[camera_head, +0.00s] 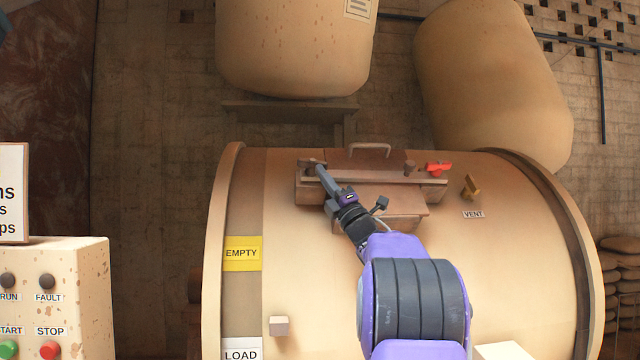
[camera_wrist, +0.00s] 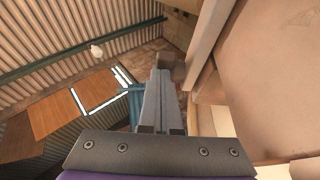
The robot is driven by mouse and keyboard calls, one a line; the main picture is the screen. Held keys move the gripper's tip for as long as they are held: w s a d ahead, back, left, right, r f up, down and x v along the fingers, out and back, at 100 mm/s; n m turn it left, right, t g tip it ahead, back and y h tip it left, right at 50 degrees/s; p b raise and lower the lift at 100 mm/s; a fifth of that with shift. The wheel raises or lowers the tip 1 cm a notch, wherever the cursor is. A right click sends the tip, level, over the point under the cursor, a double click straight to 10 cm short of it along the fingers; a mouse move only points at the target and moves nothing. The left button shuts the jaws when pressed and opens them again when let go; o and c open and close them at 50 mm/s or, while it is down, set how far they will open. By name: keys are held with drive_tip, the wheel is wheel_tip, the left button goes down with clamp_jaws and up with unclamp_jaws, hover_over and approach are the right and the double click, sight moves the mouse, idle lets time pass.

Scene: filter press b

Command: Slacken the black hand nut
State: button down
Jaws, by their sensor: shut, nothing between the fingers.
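My gripper (camera_head: 321,172) is at the left end of a bar across the drum's hatch, its fingers together and empty. In the wrist view the closed fingers (camera_wrist: 160,78) point at a brownish knob or block (camera_wrist: 171,62) just beyond their tips. In the head view a dark knob (camera_head: 308,163) shows at that left end, partly hidden by my fingers; whether they touch it I cannot tell. A second dark brown knob (camera_head: 410,167) stands near the bar's right end. Neither knob looks clearly black, so I cannot tell which is the hand nut.
The hatch has a metal handle (camera_head: 370,148) behind the bar. A red piece (camera_head: 438,168) sits at the bar's right end, and a brass-coloured vent lever (camera_head: 470,186) stands further right. A control box (camera_head: 75,262) is at the left. The drum's left surface is mostly clear.

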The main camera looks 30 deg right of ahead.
drive_tip(key=n+y, duration=0.1)
drive_tip(key=n+g+y, duration=0.1)
drive_tip(key=y, duration=0.1)
drive_tip(key=d+n+y, duration=0.1)
drive_tip(key=shift+d+r+g, duration=0.1)
drive_tip(key=shift+r+g, duration=0.2)
drive_tip(key=shift+r, duration=0.15)
